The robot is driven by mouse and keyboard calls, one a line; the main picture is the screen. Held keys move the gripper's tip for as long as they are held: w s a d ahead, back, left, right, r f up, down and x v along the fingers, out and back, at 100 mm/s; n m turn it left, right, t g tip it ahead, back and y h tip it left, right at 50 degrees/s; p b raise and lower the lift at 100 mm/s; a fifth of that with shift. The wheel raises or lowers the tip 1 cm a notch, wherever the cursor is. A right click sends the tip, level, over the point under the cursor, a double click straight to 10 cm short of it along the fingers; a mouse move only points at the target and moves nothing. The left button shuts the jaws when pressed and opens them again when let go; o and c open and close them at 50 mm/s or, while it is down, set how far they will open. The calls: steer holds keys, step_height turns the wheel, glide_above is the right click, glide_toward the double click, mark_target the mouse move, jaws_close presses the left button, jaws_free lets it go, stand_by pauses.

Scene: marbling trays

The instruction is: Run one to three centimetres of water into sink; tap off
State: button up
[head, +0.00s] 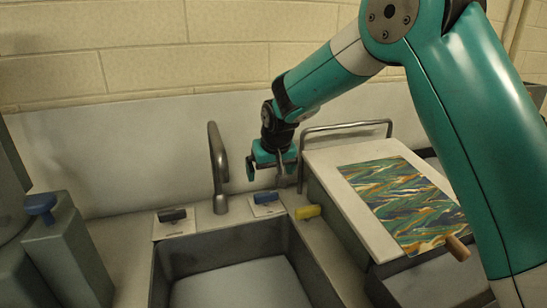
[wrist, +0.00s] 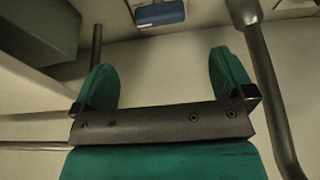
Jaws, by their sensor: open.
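The grey sink (head: 222,247) is at the bottom centre of the head view. Its floor looks pale and even, and I cannot tell whether water lies in it. The metal tap (head: 217,165) rises behind it, with no visible stream. A dark lever (head: 173,214) sits left of the tap on a labelled plate, and a blue lever (head: 264,198) sits to its right. My gripper (head: 266,172) is above and behind the blue lever, open and empty. In the wrist view my gripper (wrist: 165,80) has its fingers apart, with the blue lever (wrist: 159,13) ahead and not between them.
A yellow block (head: 307,211) lies on the sink's right rim. To the right, a box bears a marbled sheet (head: 400,200) with a wooden-handled tool (head: 457,248). A metal rail (head: 345,128) stands behind it. A blue knob (head: 40,205) is at the far left.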

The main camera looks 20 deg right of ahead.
steer(key=v, duration=0.6)
steer(key=shift+r, duration=0.2)
steer(key=shift+s, duration=0.15)
stand_by(0.5)
steer(key=s+a+n+g+y, duration=0.2)
steer(key=s+n, duration=0.1)
steer(key=s, duration=1.4)
steer(key=s+a+r+n+g+y, duration=0.1)
steer(key=s+a+n+g+y, duration=0.1)
steer(key=s, duration=1.5)
steer(key=shift+s+a+r+n+g, duration=0.25)
steer(key=shift+a+n, duration=0.3)
steer(key=shift+n, duration=0.45)
